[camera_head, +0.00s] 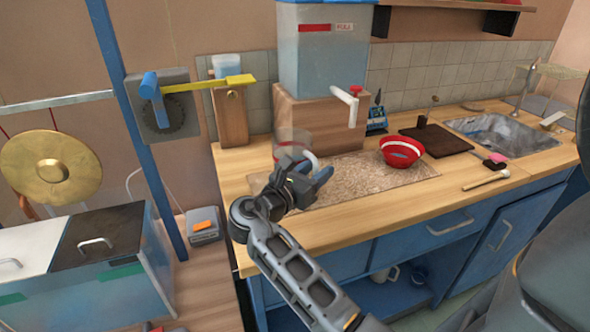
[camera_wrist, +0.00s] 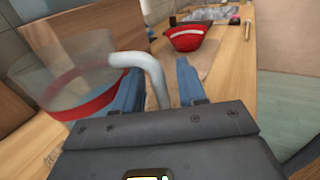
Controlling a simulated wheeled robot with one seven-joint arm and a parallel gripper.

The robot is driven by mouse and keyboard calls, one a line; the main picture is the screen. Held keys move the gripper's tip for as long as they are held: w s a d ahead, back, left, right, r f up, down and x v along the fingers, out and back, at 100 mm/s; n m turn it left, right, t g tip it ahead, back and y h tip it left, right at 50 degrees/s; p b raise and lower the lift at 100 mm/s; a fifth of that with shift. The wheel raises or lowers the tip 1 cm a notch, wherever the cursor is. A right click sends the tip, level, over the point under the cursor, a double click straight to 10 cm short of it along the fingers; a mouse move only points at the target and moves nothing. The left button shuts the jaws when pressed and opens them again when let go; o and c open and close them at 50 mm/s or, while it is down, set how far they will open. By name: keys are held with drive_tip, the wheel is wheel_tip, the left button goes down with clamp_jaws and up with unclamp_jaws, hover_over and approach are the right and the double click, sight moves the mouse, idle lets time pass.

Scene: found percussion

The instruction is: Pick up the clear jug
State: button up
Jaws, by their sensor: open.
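The clear jug (camera_head: 292,137) stands on the counter in the head view, see-through, with a red band near its base and a pale handle. My gripper (camera_head: 318,178) is in front of it and hides its lower part. In the wrist view the jug (camera_wrist: 68,62) is large at the left, and its pale grey handle (camera_wrist: 152,68) curves down between the two blue fingers of my gripper (camera_wrist: 157,82). The fingers are apart. I cannot tell whether either finger touches the handle.
A red bowl (camera_head: 402,151) sits on the speckled mat (camera_head: 365,180) to the right. A wooden box (camera_head: 318,122) bearing a big clear tank (camera_head: 325,62) stands behind the jug. A mallet (camera_head: 486,180) lies near the sink (camera_head: 497,132).

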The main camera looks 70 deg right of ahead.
drive_tip(key=shift+c, duration=0.4)
clamp_jaws()
drive_tip(key=shift+r, duration=0.1)
idle(0.8)
